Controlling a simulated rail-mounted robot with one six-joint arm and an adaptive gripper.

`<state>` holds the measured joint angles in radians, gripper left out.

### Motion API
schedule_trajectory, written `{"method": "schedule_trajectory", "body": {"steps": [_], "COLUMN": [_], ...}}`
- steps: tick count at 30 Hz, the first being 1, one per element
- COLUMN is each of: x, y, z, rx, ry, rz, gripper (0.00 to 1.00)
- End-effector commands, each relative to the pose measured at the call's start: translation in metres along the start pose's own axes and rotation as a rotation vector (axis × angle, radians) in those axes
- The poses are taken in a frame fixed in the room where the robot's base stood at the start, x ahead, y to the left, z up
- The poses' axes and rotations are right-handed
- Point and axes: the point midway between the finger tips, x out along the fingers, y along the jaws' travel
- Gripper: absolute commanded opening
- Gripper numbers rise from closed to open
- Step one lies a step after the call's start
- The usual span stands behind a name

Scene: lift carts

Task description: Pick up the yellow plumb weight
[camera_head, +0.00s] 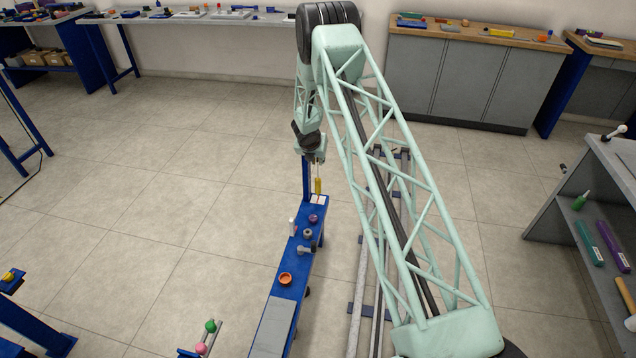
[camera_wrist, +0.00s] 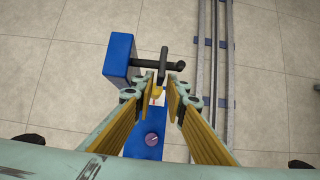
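The yellow plumb weight (camera_head: 318,186) hangs upright beside a blue post (camera_head: 306,180) at the far end of the blue cart, above a white and red pad (camera_head: 318,199). In the wrist view the weight (camera_wrist: 157,91) shows as a small yellow shape between my fingertips, below a dark crossbar (camera_wrist: 163,64). My gripper (camera_wrist: 160,88) is open, its two yellow-padded fingers on either side. In the head view my gripper (camera_head: 314,157) is just above the weight. I cannot tell whether either finger touches it.
The blue cart (camera_head: 305,260) carries a purple item (camera_head: 313,218), a grey ring (camera_head: 307,233), a metal part (camera_head: 305,249) and an orange bowl (camera_head: 285,279). Rails (camera_head: 361,270) run along its right. Open floor lies to the left. A grey shelf (camera_head: 565,215) stands at right.

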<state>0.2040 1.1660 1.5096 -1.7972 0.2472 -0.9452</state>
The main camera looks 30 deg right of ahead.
Motion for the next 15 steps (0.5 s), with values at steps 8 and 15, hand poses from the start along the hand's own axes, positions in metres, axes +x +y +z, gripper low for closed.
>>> {"method": "schedule_trajectory", "body": {"steps": [8,15], "x": [0.0001,0.0046], "y": [-0.0002,-0.0002], "z": [0.0002,-0.0001], "rx": [0.0,0.0], "ry": [0.0,0.0], "rz": [0.0,0.0], "gripper": [0.13,0.13]}}
